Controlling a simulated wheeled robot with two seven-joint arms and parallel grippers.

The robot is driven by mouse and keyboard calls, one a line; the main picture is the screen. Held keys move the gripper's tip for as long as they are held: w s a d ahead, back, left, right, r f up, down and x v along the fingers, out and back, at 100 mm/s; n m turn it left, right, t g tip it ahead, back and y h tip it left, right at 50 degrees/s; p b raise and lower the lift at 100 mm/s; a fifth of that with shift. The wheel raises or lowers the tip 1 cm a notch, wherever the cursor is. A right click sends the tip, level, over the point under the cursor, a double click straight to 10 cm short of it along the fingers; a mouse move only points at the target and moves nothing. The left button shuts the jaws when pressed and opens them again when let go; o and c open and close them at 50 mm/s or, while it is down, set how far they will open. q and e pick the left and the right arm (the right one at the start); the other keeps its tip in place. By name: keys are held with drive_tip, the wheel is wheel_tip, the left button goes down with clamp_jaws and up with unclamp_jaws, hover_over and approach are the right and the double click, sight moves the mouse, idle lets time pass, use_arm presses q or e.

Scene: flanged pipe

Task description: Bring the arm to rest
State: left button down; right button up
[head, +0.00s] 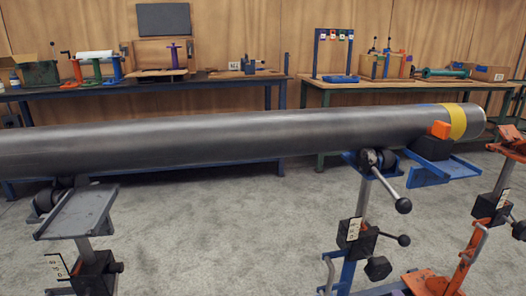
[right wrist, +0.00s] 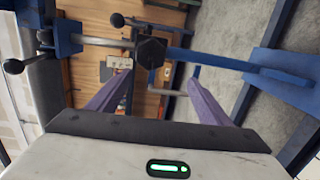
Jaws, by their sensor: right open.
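My right gripper (right wrist: 160,78) shows in the right wrist view, with its two purple fingers apart and nothing between the tips. A blue stand post with black-knobbed handles (right wrist: 150,52) is seen beyond the fingers; I cannot tell how far off it is.
A grey-topped stand (head: 80,211) at left and a blue stand (head: 363,200) at right are under the pipe. Orange stands (head: 470,245) are at far right. Workbenches (head: 130,88) with tools line the wooden wall. Grey floor (head: 230,230) is clear between the stands.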

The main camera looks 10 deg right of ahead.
drive_tip(key=s+a+f+m+g+y, duration=0.2)
drive_tip(key=s+a+f+m+g, duration=0.2)
drive_tip(key=s+a+m, duration=0.5)
drive_tip(key=s+a+f+m+g+y, duration=0.1)
drive_tip(key=s+a+f+m+g, duration=0.5)
drive_tip(key=a, duration=0.5)
use_arm(q)
wheel_tip(320, 180, up, 10)
drive_tip(key=a+p, duration=0.1)
drive_tip(key=p, duration=1.6)
drive_tip(key=shift+s+a+f+m+g+y, duration=0.15)
drive_tip(key=shift+s+a+m+g+y, duration=0.15)
drive_tip(key=shift+s+a+g+y, duration=0.1)
use_arm(e)
wheel_tip(320, 180, up, 11)
drive_tip(key=d+m+t, duration=0.1)
drive_tip(key=shift+w+d+f, duration=0.15)
drive_tip(key=shift+w+d, duration=0.15)
drive_tip(key=shift+d, duration=0.05)
use_arm(q)
drive_tip(key=shift+d, duration=0.15)
